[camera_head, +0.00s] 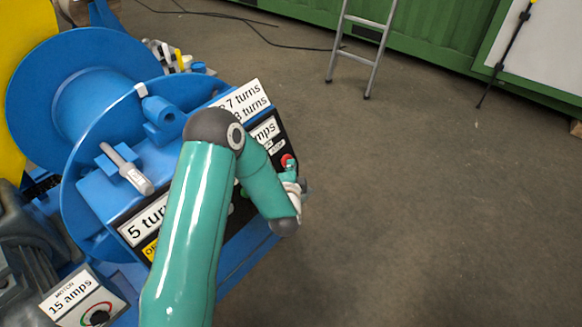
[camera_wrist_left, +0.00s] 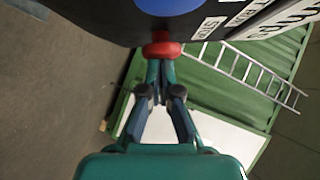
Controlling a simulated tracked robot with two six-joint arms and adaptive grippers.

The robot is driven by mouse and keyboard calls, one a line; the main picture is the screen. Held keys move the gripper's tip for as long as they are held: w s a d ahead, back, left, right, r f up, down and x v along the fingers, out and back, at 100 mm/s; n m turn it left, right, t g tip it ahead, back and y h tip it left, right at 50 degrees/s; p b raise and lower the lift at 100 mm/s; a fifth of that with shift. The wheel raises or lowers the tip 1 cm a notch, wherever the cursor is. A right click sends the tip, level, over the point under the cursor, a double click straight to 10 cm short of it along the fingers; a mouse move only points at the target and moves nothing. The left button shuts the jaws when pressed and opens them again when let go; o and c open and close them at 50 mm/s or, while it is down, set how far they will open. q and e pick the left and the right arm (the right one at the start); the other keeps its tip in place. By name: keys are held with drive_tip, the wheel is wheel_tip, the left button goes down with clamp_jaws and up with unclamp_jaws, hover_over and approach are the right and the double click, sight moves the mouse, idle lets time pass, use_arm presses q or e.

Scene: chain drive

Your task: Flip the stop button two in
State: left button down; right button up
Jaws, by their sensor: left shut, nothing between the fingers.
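A red stop button (camera_head: 288,160) sticks out at the upper right edge of the black control panel on the blue machine. In the left wrist view the red button (camera_wrist_left: 162,49) is just beyond the fingertips, beside a STOP label (camera_wrist_left: 211,27). My left gripper (camera_head: 291,172) is at the panel's right edge, partly hidden behind my wrist. In the wrist view my left gripper (camera_wrist_left: 160,70) is shut and empty, its tips at the button's edge; they look touching or nearly so. My forearm hides much of the panel. My right gripper is not in view.
The blue drum machine (camera_head: 95,100) fills the left, with a handle (camera_head: 130,172) sticking out. A ladder (camera_head: 360,45) leans at a green container (camera_head: 430,40). The floor (camera_head: 430,200) at right is clear.

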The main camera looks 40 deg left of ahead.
use_arm(q)
drive_tip(key=shift+s+a, duration=0.1)
drive_tip(key=shift+a, duration=0.45)
drive_tip(key=s+d+r, duration=0.4)
drive_tip(key=s+d, duration=0.4)
drive_tip(key=d, duration=0.2)
drive_tip(key=shift+s, duration=0.3)
